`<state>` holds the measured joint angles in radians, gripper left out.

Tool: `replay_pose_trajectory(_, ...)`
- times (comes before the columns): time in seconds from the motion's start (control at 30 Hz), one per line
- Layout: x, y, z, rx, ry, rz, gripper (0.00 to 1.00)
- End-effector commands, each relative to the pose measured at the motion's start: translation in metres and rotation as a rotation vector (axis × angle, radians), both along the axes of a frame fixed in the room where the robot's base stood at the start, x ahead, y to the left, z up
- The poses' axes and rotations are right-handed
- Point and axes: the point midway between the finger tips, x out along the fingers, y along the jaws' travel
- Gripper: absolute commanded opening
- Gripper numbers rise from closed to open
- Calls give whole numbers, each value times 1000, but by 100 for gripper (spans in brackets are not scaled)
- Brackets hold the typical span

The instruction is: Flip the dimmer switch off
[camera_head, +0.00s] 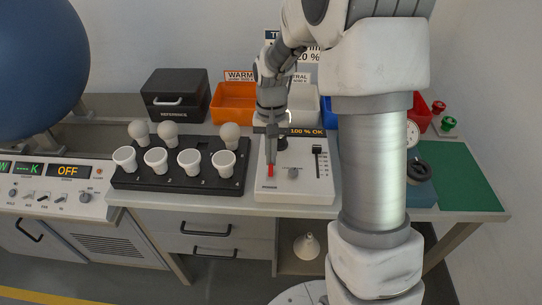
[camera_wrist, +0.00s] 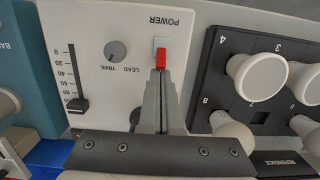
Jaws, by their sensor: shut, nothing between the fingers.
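The white dimmer box (camera_head: 296,185) stands on the bench in the head view, and its panel (camera_wrist: 125,20) fills the middle of the wrist view upside down. Its red power switch (camera_wrist: 160,57) sits on a small white plate beside the POWER label. The red switch also shows in the head view (camera_head: 271,171). My gripper (camera_head: 271,160) is shut and empty, pointing down over the switch. In the wrist view its closed fingertips (camera_wrist: 160,76) are right at the red lever; I cannot tell whether they touch.
The dimmer has a black slider (camera_wrist: 77,105) and a LEAD/TRAIL knob (camera_wrist: 115,51). A black bulb tray (camera_head: 180,177) with several bulbs and white cups stands to the left. Orange (camera_head: 233,101) and white bins are behind. A green mat (camera_head: 466,186) lies at right.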

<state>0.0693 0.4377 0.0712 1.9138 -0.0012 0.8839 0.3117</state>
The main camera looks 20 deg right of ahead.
Motion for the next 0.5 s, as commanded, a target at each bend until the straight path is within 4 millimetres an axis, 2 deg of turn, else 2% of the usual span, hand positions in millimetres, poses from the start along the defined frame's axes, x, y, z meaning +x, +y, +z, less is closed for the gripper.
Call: replay_pose_trajectory(0.5, -5, 2, 2, -32, -100, 1, 0)
